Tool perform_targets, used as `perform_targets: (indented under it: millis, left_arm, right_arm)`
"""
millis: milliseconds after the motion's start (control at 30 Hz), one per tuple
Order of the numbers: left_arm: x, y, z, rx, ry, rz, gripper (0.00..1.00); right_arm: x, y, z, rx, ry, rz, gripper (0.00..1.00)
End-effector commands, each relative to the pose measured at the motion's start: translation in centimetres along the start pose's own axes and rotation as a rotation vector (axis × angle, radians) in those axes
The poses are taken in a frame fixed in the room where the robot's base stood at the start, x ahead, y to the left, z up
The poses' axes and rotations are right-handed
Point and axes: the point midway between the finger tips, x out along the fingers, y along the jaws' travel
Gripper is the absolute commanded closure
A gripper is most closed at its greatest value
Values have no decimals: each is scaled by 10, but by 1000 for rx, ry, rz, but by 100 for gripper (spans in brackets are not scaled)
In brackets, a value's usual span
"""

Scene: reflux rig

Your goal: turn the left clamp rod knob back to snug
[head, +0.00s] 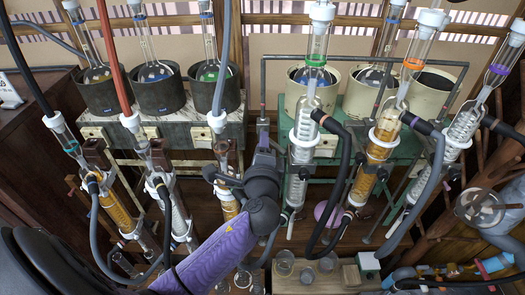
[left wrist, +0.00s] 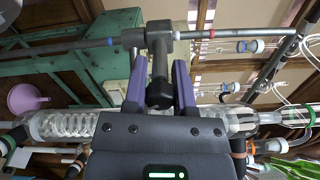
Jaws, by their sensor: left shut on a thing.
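My left gripper (head: 262,160) reaches up from the lower middle to the upright rod (head: 263,122) left of the green bench. In the left wrist view, the purple fingers of my left gripper (left wrist: 158,80) stand on both sides of a dark grey knob (left wrist: 160,92) and are shut on it. The knob's stem joins a dark clamp block (left wrist: 160,38), which sits around the rod (left wrist: 105,43) that runs sideways there. In the head view the gripper hides the knob. My right gripper is not in view.
A glass coil condenser (left wrist: 70,124) passes close behind my gripper in the left wrist view. To the right in the head view are a clear condenser (head: 303,130), black hoses and an amber condenser (head: 383,140). Dark heating pots (head: 155,95) stand at the upper left.

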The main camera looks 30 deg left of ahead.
Motion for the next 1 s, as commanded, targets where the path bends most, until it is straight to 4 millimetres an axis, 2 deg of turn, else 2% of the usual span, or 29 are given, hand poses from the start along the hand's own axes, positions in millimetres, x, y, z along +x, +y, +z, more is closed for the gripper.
perform_targets:
  millis: [100,500,1000]
  left_arm:
    - [0,3,-1,-103,-1,0,100]
    - [0,1,0,-370,-1,-1,100]
    - [0,-1,0,-470,1,-3,100]
  right_arm:
    - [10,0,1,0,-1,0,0]
    - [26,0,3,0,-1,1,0]
    - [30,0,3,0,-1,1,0]
